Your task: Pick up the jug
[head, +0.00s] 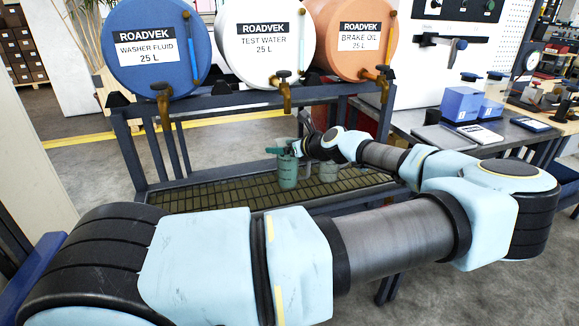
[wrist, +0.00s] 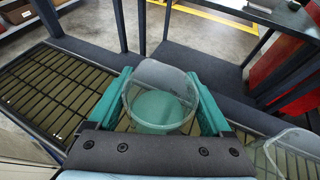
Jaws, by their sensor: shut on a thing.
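A clear jug with a greenish tint (head: 288,174) is upright at the grated shelf of the trolley, below the drums. My gripper (head: 288,149) reaches it from the right and is shut on it near its upper part. In the wrist view the jug (wrist: 160,108) sits between the two teal fingers of my gripper (wrist: 163,90), its round mouth facing the camera. I cannot tell whether its base touches the grating. A second clear jug (head: 328,172) stands just to the right, partly behind my arm; it also shows in the wrist view (wrist: 293,152).
The trolley's grated shelf (head: 215,192) has free room left of the held jug. Blue (head: 155,80), white (head: 262,68) and orange (head: 354,70) drums with taps sit on the rack above. A bench (head: 520,130) with blue boxes stands at the right.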

